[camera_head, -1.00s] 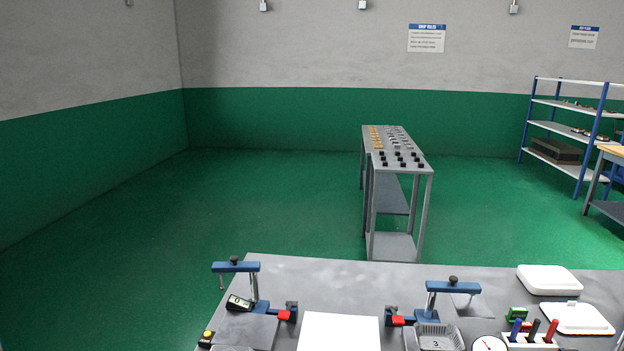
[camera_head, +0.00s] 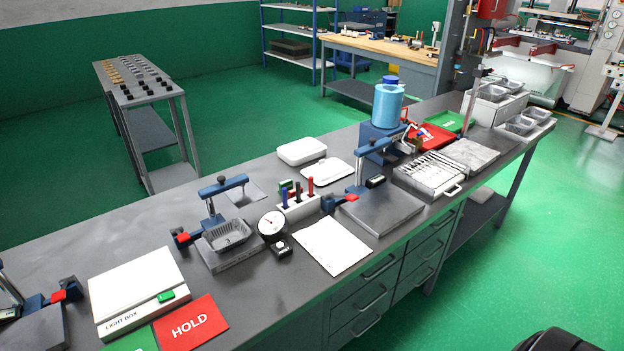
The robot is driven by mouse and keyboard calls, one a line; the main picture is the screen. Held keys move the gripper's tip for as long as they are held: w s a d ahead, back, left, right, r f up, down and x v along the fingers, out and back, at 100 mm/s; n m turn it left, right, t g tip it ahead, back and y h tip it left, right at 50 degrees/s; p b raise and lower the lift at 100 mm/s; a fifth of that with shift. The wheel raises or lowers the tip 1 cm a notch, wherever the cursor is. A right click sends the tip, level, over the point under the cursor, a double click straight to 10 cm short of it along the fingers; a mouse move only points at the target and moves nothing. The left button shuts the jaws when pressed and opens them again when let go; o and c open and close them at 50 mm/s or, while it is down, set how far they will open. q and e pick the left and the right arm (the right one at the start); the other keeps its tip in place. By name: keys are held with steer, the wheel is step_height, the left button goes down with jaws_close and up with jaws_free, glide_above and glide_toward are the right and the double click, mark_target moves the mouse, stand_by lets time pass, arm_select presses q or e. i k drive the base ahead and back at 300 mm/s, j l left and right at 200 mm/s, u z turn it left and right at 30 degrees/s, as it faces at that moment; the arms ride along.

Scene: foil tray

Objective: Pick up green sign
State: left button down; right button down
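A flat green sign (camera_head: 133,340) lies on the grey workbench at the bottom left of the head view. It is cut off by the lower picture edge, and no wording on it can be read. It lies beside the red HOLD sign (camera_head: 190,322) and just in front of the white light box (camera_head: 135,280). Neither of my grippers shows in the head view.
The grey workbench (camera_head: 50,250) runs from lower left to upper right. Clamp stands, a grey tray (camera_head: 228,236), a dial gauge (camera_head: 271,224) and a white sheet (camera_head: 332,245) stand or lie on it. A green tray (camera_head: 455,121) sits far right. Green floor is open at right.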

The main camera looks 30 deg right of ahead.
mark_target(287, 183)
steer(key=z, duration=0.85)
